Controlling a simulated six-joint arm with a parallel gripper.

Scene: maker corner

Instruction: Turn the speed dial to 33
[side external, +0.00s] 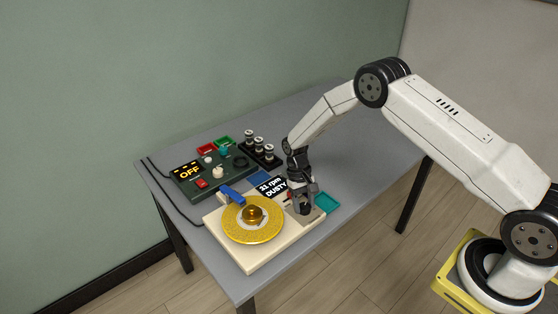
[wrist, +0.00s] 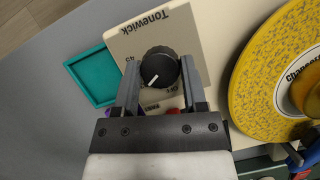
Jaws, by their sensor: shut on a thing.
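The speed dial is a black knurled knob (wrist: 160,68) with a white pointer line, seen in the wrist view on a beige panel of the turntable. Its pointer aims toward the lower left of that view. My gripper (wrist: 160,75) has one finger on each side of the knob and is shut on it. In the side view my gripper (side external: 304,207) points down at the right corner of the cream turntable (side external: 243,264) and mostly hides the dial. The scale marks by the knob are mostly covered.
A yellow speckled record (side external: 269,233) lies on the turntable, with a blue tonearm-like part (side external: 231,195) beside it. A dark control box (side external: 190,188) showing "OFF" stands behind. A teal tray (side external: 327,201) sits beside my gripper. Several spools (side external: 259,147) stand at the back.

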